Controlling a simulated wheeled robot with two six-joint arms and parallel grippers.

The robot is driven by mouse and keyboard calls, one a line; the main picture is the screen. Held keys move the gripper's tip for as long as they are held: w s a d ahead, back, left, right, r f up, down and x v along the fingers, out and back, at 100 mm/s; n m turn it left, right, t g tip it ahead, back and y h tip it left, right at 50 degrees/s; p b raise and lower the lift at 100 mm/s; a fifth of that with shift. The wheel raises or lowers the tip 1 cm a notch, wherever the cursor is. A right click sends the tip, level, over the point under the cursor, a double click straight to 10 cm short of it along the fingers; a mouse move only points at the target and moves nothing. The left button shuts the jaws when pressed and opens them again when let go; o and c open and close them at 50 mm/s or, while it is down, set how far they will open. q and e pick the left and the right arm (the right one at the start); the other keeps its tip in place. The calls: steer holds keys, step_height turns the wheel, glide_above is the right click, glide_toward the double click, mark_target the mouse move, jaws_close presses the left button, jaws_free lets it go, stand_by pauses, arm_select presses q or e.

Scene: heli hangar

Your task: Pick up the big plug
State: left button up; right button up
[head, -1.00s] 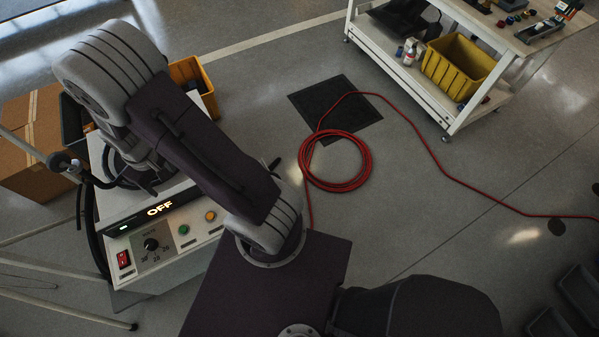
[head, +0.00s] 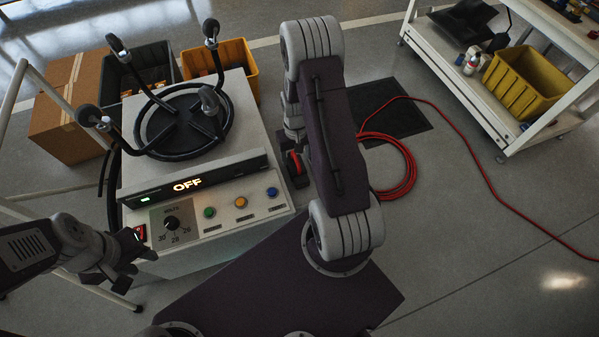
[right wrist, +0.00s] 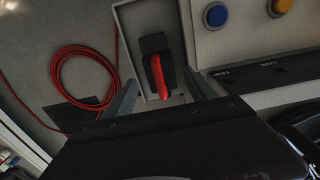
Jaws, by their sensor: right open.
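The big plug, black with a red handle, shows in the right wrist view (right wrist: 158,72), seated on a pale ledge beside the control panel. In the head view it is partly hidden beside my right arm (head: 295,166), at the right side of the white power unit (head: 240,120). My right gripper (right wrist: 160,79) is open, with one finger on each side of the plug. I cannot tell whether the fingers touch it. In the head view that gripper is mostly hidden behind its arm. My left gripper (head: 132,262) is near the unit's front left corner; its jaws are unclear.
A black ring with upright padded posts (head: 185,120) sits on the unit. The display reads OFF. A red cable (head: 405,170) lies coiled on the floor at right. A white cart (head: 470,100) stands beyond. Yellow and black bins and a cardboard box (head: 65,120) are behind the unit.

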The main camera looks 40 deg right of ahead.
mark_target(296, 161)
step_height(296, 161, down, 4)
steer(key=shift+r+b, duration=0.2)
steer(key=shift+b, duration=0.75)
steer(key=shift+w+f, duration=0.1)
steer(key=shift+f, duration=0.2)
steer(key=f+b, duration=0.2)
steer(key=f, duration=0.1)
steer(key=f+b, duration=0.1)
steer(key=f, duration=0.1)
steer(key=shift+w+d, duration=0.25)
steer(key=shift+d, duration=0.05)
steer(key=shift+r, duration=0.1)
jaws_close()
